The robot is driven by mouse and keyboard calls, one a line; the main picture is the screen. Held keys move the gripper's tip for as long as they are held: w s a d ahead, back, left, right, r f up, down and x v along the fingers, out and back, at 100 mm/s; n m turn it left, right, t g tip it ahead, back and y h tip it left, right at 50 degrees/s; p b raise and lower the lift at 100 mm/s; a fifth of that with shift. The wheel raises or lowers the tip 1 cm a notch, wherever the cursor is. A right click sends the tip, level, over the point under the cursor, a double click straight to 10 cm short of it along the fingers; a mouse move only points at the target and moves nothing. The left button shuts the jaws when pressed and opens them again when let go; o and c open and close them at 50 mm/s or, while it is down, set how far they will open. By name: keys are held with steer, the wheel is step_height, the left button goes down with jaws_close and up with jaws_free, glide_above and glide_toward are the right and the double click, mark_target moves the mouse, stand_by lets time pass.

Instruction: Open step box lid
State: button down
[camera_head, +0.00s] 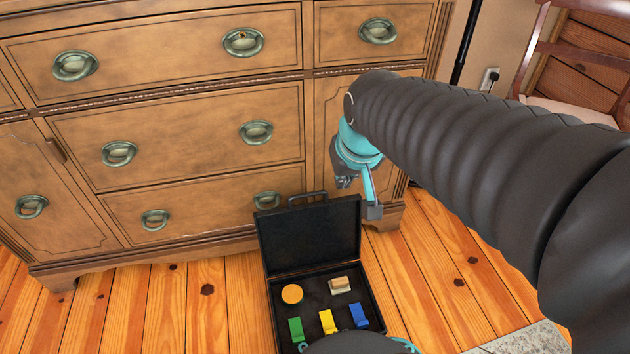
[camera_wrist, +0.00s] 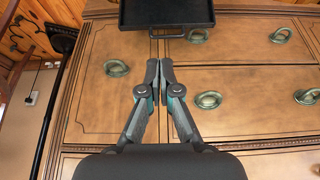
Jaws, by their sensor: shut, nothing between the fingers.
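The step box is a black case on the wood floor. Its lid (camera_head: 310,237) stands raised at the back, with a handle on its top edge. In the open base (camera_head: 376,312) lie a round orange piece (camera_head: 292,294), a beige block (camera_head: 340,285) and green (camera_head: 296,330), yellow (camera_head: 327,321) and blue (camera_head: 359,315) pieces. My gripper (camera_head: 345,182) is above the lid's right top corner, apparently not touching it. In the wrist view my gripper (camera_wrist: 160,64) is shut and empty, with the black lid (camera_wrist: 168,14) beyond its tips.
A wooden dresser (camera_head: 190,190) with ring handles stands right behind the box. A chair (camera_head: 570,75) and a wall outlet (camera_head: 489,79) are at the right. A grey rug edge (camera_head: 530,340) is at the lower right. Floor left of the box is clear.

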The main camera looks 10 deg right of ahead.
steer(key=w+d+f+g, duration=0.1)
steer(key=w+f, duration=0.7)
steer(key=w, duration=0.3)
steer(key=w+d+f+g, duration=0.1)
steer(key=w+f, duration=0.7)
steer(key=w, duration=0.3)
steer(key=b+x, duration=0.2)
steer(key=x, duration=0.8)
steer(key=shift+w+a+f, duration=0.1)
steer(key=shift+a+f, duration=0.1)
